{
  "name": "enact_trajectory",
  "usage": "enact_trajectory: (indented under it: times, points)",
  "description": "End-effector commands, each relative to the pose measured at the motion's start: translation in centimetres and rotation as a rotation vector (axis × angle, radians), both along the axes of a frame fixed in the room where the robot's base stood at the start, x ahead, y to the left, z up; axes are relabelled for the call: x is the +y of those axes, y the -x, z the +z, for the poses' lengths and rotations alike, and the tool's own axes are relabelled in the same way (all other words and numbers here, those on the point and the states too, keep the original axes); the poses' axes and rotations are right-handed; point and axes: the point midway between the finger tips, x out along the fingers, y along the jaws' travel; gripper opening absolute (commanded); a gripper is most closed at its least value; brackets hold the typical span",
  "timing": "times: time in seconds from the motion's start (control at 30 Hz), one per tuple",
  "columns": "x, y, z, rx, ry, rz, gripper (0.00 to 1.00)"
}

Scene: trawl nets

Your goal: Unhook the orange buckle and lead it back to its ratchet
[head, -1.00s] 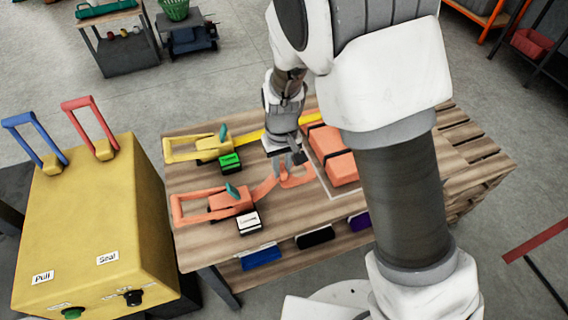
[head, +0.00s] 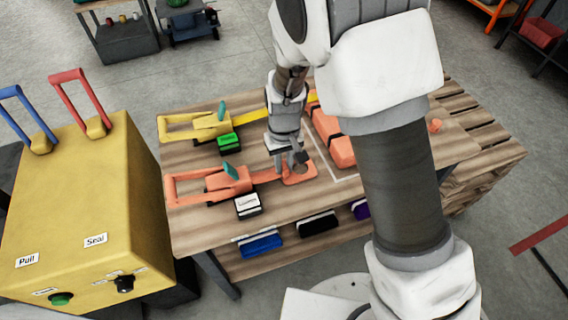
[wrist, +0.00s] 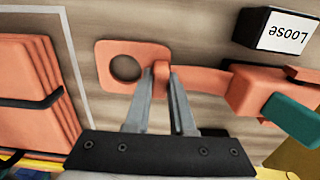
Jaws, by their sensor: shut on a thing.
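The orange buckle (head: 300,174), a flat plate with a round hole, is at the end of the orange strap (head: 262,176). It appears flat on or just over the bench; I cannot tell which. The buckle also shows in the wrist view (wrist: 103,55). My gripper (wrist: 161,76) is shut on the buckle's strap-side part, one finger on each side. It also shows in the head view (head: 289,167). The orange ratchet (head: 226,182), with a teal lever (head: 231,171), is left of the buckle. The strap runs straight between them.
A block (wrist: 280,30) marked "Loose" is beside the orange ratchet. A yellow ratchet (head: 205,124) and green-topped block (head: 229,143) are farther back. A strapped orange stack (head: 332,138) is right of my gripper, past a white line. A yellow machine (head: 85,210) stands left.

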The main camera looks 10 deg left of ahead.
Motion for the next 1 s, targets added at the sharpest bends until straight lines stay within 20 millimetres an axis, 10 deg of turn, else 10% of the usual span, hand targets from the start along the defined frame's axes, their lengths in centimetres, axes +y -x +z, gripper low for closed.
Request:
enact_trajectory:
  times: [0.27,0.67,1.0]
  points:
    - [0.0,0.0,0.0,0.000,0.000,0.000,0.57]
    - [0.0,-0.1,1.0,-0.002,-0.001,0.000,0.57]
    - [0.1,-0.1,8.5,-0.005,-0.005,0.000,0.57]
